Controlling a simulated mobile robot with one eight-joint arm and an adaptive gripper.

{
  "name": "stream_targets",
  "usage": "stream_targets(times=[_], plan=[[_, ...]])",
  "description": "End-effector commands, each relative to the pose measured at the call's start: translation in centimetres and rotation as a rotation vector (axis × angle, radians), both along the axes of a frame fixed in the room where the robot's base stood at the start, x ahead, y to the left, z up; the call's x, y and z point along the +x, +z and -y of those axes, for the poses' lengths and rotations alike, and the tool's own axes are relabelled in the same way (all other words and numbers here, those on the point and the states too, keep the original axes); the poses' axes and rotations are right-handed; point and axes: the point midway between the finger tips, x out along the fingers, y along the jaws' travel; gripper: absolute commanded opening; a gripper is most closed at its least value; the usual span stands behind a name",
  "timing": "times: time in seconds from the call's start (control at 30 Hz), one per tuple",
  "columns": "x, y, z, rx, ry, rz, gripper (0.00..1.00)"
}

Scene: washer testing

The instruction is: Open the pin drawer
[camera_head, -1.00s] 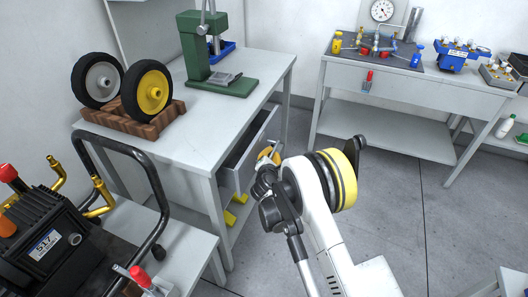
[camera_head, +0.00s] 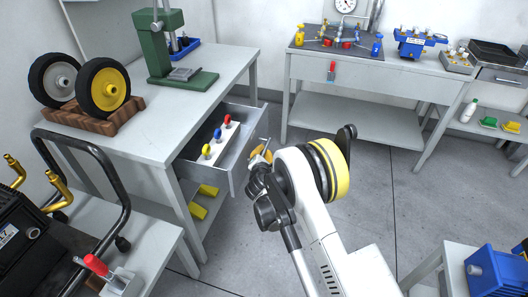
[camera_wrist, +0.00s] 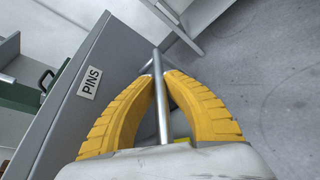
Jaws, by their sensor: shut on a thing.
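The pin drawer (camera_head: 238,167) is a grey drawer under the left workbench, and it stands well out from the bench. Its front carries a label reading PINS (camera_wrist: 90,82) in the wrist view. Inside lie white holders with yellow, blue and red-topped pins (camera_head: 218,133). The drawer's metal bar handle (camera_wrist: 161,95) runs between the yellow fingers of my gripper (camera_wrist: 165,78). My gripper is shut around this handle. In the head view my gripper (camera_head: 262,152) is at the drawer front, partly hidden by my wrist.
The left workbench (camera_head: 180,120) carries a green press (camera_head: 160,50) and two wheels on a wooden stand. A black machine with a tubular frame (camera_head: 115,180) stands at the lower left. The floor right of the drawer is clear.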

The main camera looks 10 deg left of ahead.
Motion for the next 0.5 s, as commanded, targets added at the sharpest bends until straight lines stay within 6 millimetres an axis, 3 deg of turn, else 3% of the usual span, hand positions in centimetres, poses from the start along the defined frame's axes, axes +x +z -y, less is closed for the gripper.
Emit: stream_targets(times=[0.43,0.5], plan=[[0.09,0.01,0.08,0.0,-0.001,0.0,0.0],[0.08,0.01,0.07,0.0,-0.001,0.0,0.27]])
